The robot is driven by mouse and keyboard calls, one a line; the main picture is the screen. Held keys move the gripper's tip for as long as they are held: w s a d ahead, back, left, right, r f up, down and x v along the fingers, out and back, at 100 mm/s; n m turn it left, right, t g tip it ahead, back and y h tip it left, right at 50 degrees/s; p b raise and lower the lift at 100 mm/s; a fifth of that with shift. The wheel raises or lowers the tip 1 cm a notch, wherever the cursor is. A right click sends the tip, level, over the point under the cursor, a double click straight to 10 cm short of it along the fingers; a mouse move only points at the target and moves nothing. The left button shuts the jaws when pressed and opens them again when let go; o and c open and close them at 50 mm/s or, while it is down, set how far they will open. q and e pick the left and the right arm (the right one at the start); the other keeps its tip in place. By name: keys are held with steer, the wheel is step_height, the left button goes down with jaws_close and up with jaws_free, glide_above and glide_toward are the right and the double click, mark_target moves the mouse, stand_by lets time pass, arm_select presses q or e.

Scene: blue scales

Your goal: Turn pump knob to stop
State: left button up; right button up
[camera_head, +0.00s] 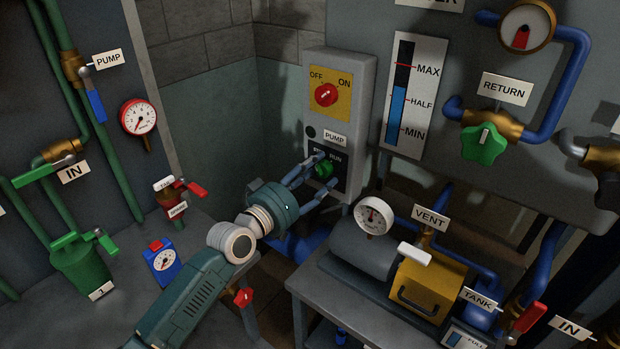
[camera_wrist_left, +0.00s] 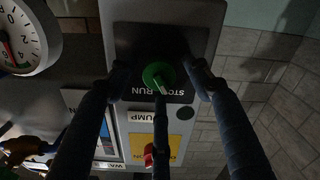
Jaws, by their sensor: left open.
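The green pump knob (camera_head: 323,169) sits on a black plate marked RUN, low on a grey control box (camera_head: 345,90) under a PUMP label. In the left wrist view the knob (camera_wrist_left: 159,76) shows upside down with STOP and RUN lettering beside it. My left gripper (camera_head: 318,172) is at the knob with its blue fingers open. In the left wrist view its fingers (camera_wrist_left: 160,80) spread around the knob's sides, and I cannot tell whether they touch it. The fingers partly hide the plate in the head view. My right gripper is not in view.
A red OFF/ON switch (camera_head: 326,95) on a yellow plate is above the knob. A white-faced gauge (camera_head: 373,216) and yellow box (camera_head: 428,285) stand on a bench at right. Green pipes and valves (camera_head: 80,270) are at left.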

arm_select(q)
steer(key=v, duration=1.1)
steer(key=shift+s+a, duration=0.25)
steer(key=shift+s, duration=0.05)
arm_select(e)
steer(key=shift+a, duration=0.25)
arm_select(q)
steer(key=s+a+f+m+g+y, duration=0.15)
steer(key=s+f+g+y, duration=0.4)
steer(key=s+f, duration=1.05)
steer(key=s+a+f+g+y, duration=0.25)
steer(key=s+a+f, duration=0.3)
steer(key=s, duration=0.35)
steer(key=s+a+f+g+y, duration=0.2)
steer(key=s+a+f+g, duration=0.15)
steer(key=s+a, duration=0.4)
steer(key=s+d+f, duration=0.1)
steer(key=s+f, duration=0.2)
steer(key=f, duration=2.2)
steer(key=s+a+f+g, duration=0.2)
steer(key=s+f, duration=1.5)
steer(key=shift+s+a+m+y, duration=0.3)
steer(key=shift+s+m, duration=0.05)
